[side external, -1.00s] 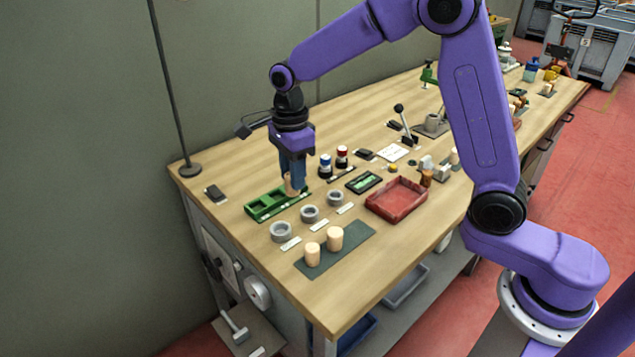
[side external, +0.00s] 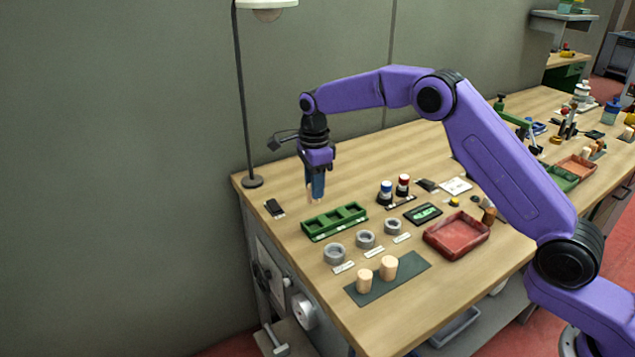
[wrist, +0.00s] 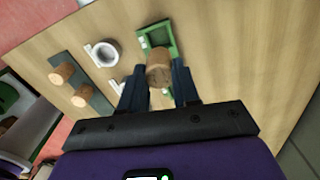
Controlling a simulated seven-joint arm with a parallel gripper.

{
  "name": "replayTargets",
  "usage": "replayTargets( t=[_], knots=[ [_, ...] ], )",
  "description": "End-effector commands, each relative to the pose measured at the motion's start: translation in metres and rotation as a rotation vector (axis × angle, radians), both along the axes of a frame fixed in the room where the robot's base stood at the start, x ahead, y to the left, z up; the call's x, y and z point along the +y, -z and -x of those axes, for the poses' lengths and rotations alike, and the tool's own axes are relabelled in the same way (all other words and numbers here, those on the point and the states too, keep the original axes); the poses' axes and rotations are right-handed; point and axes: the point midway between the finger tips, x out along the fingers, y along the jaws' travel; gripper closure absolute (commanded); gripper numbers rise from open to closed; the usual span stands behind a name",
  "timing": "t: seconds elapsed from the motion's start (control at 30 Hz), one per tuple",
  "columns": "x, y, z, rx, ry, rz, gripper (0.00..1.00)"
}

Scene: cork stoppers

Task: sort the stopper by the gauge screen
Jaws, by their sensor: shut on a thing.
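My gripper (side external: 316,192) is shut on a cork stopper (side external: 314,198) and holds it upright above the table, by the left end of the green three-pocket block (side external: 335,222). In the wrist view the stopper (wrist: 158,66) sits between the two blue fingers and overlaps part of the green block (wrist: 144,41). The gauge screen (side external: 423,213) is lit green; its reading is too small to read. Two more stoppers (side external: 364,281) (side external: 389,267) stand on a dark mat (side external: 405,270). The pockets I can see in the block look empty.
Three grey rings (side external: 334,254) with white labels stand between block and mat. A red tray (side external: 457,236) lies to the right. Blue-capped (side external: 385,193) and red-capped (side external: 403,185) items stand behind the screen. A lamp pole (side external: 245,110) rises at the left back corner.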

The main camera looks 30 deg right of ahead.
Motion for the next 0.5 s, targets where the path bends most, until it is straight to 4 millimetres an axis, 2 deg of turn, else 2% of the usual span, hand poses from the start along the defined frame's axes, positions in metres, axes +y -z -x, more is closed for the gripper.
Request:
replayTargets(
  t=[0.5],
  knots=[
    [0.0,0.039,0.001,0.003,0.0,0.001,1.0]
  ],
)
